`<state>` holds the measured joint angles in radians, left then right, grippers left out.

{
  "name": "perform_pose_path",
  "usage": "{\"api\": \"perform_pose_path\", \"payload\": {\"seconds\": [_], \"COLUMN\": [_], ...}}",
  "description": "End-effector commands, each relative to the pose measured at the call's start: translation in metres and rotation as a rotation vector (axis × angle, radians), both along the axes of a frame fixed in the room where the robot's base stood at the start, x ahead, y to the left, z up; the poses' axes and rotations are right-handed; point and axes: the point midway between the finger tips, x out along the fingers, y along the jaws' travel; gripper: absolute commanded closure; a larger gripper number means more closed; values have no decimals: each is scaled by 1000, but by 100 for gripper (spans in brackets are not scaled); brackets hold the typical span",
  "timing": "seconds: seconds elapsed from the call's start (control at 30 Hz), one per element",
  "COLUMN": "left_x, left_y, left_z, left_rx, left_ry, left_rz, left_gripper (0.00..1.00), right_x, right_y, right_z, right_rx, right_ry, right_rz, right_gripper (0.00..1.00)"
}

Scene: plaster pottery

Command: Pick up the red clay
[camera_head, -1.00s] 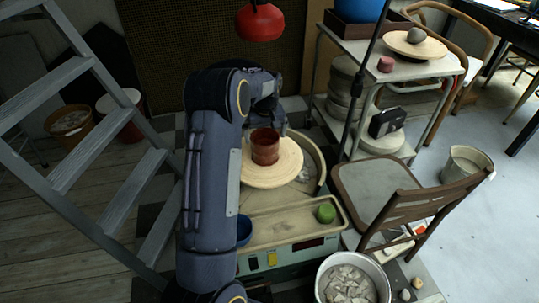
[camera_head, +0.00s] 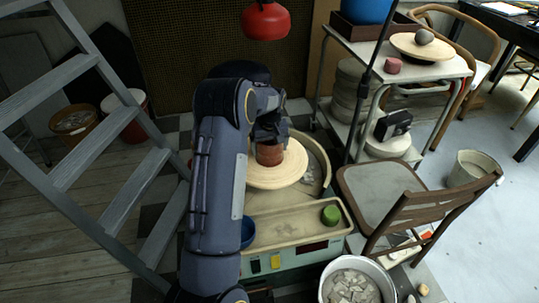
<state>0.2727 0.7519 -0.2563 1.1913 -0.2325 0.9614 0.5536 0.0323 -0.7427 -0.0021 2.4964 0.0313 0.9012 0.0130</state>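A dark red cylindrical piece (camera_head: 269,155) stands upright on the pale round disc (camera_head: 292,172) of the pottery wheel. A smaller reddish lump of clay (camera_head: 392,66) sits on the top of the cart at the upper right. My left arm reaches up the middle, and its gripper (camera_head: 270,138) is right at the top of the red cylinder and covers part of it. The fingers are dark and partly hidden, so I cannot tell if they are open or touching it. My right gripper is not in view.
A green lump (camera_head: 330,215) and a blue bowl (camera_head: 247,232) are near the wheel's tray (camera_head: 290,222). A chair (camera_head: 400,205) stands to the right, a grey stepladder (camera_head: 100,150) to the left. A red lamp (camera_head: 265,20) hangs above. A bowl of shards (camera_head: 350,282) is in front.

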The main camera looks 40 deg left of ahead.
Motion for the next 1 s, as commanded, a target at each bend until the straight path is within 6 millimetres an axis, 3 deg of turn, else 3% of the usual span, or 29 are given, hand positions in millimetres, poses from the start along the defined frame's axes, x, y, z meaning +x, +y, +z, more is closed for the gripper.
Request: {"api": "perform_pose_path", "payload": {"seconds": [0.03,0.2,0.57,0.83,1.0], "left_x": [0,1,1,2,-17], "left_y": [0,1,1,1,-11], "left_z": [0,3,8,38,64], "left_rx": [0,3,2,4,1], "left_ry": [0,-5,-6,-7,-7], "left_rz": [0,0,1,1,-2], "left_gripper": [47,68,68,68,68], "right_x": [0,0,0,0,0], "right_y": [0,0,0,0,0], "right_z": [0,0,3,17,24], "right_rx": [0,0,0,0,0], "right_ry": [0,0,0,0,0], "right_rz": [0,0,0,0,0], "right_gripper": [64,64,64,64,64]}}
